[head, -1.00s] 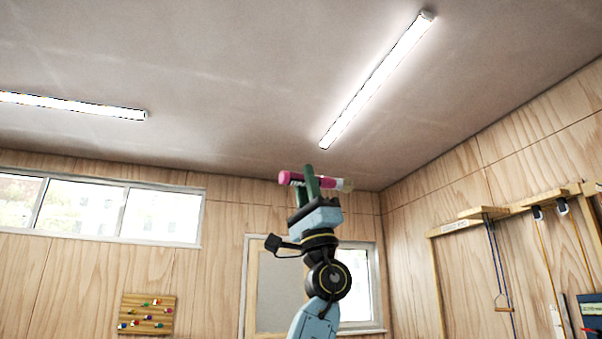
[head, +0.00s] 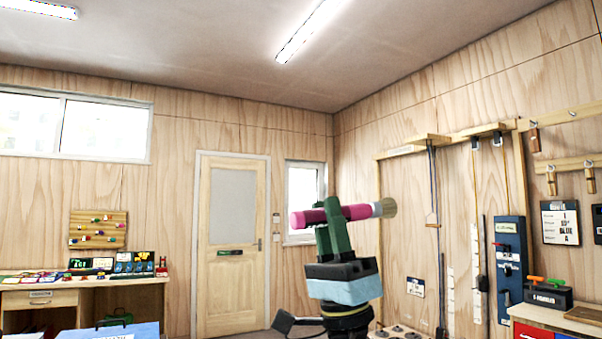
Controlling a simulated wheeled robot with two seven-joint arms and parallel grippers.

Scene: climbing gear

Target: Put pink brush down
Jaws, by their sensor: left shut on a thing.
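The pink brush (head: 358,211) is held up in the air in the middle of the head view. It lies about level, with its pale bristle end to the right and its pink handle end to the left. My left gripper (head: 333,218) points upward and its green fingers are shut on the brush's handle. The fingers hide part of the handle. My right gripper is not in view.
A wooden desk (head: 140,281) with several small items stands at the left. A blue-topped surface (head: 110,332) is at the lower left. A wooden bench (head: 560,316) with a dark tool caddy (head: 548,297) is at the lower right. A door (head: 232,290) is behind.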

